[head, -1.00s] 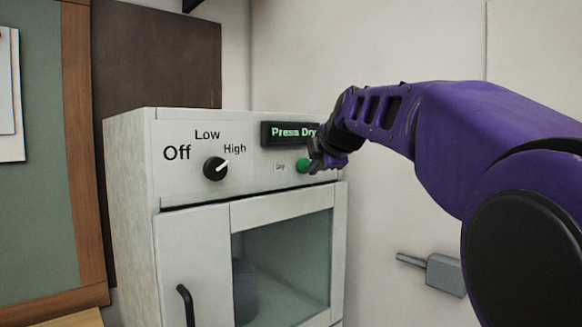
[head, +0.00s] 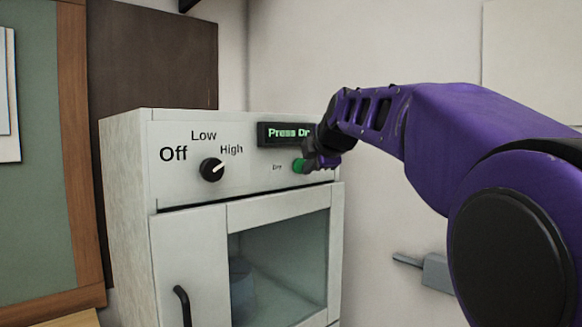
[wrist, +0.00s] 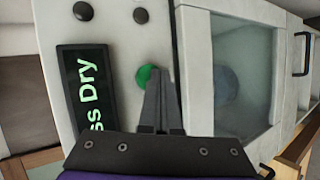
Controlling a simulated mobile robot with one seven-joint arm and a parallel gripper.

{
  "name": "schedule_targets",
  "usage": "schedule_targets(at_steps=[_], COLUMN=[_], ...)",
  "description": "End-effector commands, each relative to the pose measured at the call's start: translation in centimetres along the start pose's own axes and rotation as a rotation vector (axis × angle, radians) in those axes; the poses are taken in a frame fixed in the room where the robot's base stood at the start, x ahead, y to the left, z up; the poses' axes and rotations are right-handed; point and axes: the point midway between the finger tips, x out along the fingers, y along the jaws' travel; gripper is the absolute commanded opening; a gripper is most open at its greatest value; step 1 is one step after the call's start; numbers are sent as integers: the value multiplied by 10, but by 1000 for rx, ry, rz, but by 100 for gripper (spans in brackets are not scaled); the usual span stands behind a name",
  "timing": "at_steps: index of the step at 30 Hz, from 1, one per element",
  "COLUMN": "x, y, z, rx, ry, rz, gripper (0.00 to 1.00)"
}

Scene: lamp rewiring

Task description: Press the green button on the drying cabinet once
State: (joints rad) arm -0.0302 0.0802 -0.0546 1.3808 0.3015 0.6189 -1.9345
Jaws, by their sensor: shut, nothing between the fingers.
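The white drying cabinet (head: 125,215) stands left of centre in the head view. Its green button (head: 298,166) is on the upper right of the front panel, below the display (head: 284,133), which reads "Press Dry" but is partly covered by my arm. My gripper (head: 308,164) is shut and empty, its tips at the button. In the wrist view the closed fingertips (wrist: 157,72) overlap the right edge of the green button (wrist: 146,76). I cannot tell whether they touch it or push it in.
The black knob (head: 212,170) points toward High. A glass door (head: 280,260) with a blue container (head: 242,287) behind it is below the panel. A grey wall box (head: 437,272) is at the right, partly behind my arm. A green board (head: 35,170) is on the left.

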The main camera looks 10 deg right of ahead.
Motion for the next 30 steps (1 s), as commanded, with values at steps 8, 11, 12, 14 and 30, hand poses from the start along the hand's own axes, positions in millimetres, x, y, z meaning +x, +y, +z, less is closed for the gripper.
schedule_targets(at_steps=[8,11,12,14,30], x=[2,2,2,2,-13], y=[0,0,0,0,-7], z=[-2,-2,-2,-2,6], rx=[-1,0,0,0,-1], ry=[1,1,1,1,1], rz=[-1,-1,-1,-1,0], gripper=[0,0,0,0,0])
